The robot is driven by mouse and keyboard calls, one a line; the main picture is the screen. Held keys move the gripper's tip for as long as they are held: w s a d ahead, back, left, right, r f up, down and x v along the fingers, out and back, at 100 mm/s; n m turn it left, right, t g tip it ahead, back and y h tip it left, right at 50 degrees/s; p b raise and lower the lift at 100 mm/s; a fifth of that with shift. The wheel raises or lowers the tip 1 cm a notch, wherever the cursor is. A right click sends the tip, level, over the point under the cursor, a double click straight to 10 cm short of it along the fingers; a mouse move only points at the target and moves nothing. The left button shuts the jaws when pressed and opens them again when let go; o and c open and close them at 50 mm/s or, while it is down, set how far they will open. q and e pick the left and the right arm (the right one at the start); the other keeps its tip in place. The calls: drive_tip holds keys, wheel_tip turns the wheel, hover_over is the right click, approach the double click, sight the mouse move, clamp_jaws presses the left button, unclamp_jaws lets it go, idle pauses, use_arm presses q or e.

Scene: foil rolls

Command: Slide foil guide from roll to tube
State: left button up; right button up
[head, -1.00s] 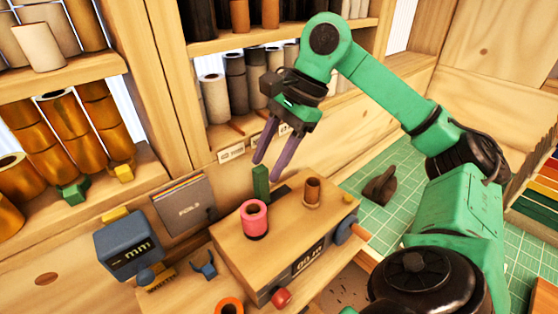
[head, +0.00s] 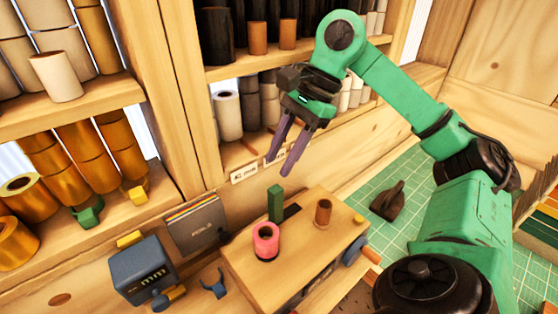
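A pink hollow cylinder (head: 266,241) stands upright on top of a wooden box-like unit (head: 296,240), with a dark ring at its base. A short brown tube (head: 323,212) stands upright to its right on the same unit. I cannot tell for sure which piece is the foil guide. A green block (head: 275,203) stands upright behind the pink cylinder, beside a dark slot. My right gripper (head: 277,164) is empty, its two purple fingers apart and pointing down, above and behind the unit and touching nothing. My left gripper is not in view.
A dark blue device (head: 145,271) and a dark folder (head: 195,226) stand left of the unit. Shelves hold gold rolls (head: 38,200) at left and grey rolls (head: 228,115) behind my gripper. A dark object (head: 388,201) lies on the green mat (head: 402,172) at right.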

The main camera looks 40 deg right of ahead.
drive_tip(key=w+p+v, duration=0.1)
drive_tip(key=p+v, duration=0.6)
drive_tip(key=v, duration=0.4)
drive_tip(key=shift+w+r, duration=0.25)
drive_tip(key=shift+r, duration=0.3)
